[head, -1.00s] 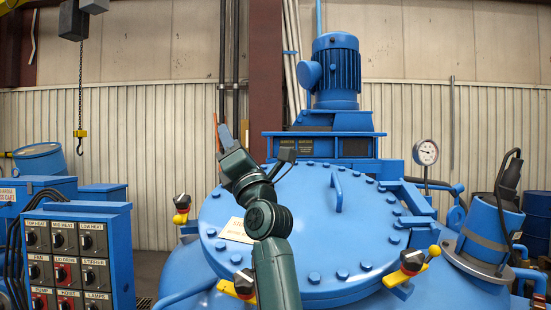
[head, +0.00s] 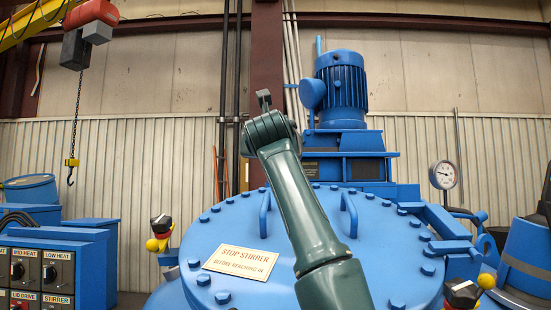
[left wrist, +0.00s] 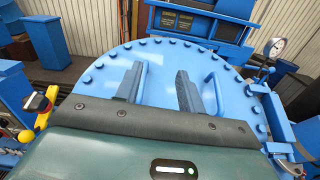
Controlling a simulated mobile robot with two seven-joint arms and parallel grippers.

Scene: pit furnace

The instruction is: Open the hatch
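The hatch is a round blue lid (head: 390,262) with bolts around its rim, lying shut on the vessel. It has a left handle (head: 265,213), a right handle (head: 349,214) and a "STOP STIRRER" sign (head: 240,261). My left arm crosses the lid in the head view and hides its middle; its fingers are not clear there. In the left wrist view my left gripper (left wrist: 160,70) has its two dark fingers apart over the lid (left wrist: 158,92). The right handle (left wrist: 216,92) stands just right of the right finger, apparently outside the gap. My right gripper is not in view.
Yellow-knobbed clamps sit at the lid's left (head: 160,236) and right (head: 464,291) edges. A blue motor (head: 341,84) stands behind the lid, with a gauge (head: 444,175) to its right. A control panel (head: 40,273) is at lower left; a hoist hook (head: 71,170) hangs at left.

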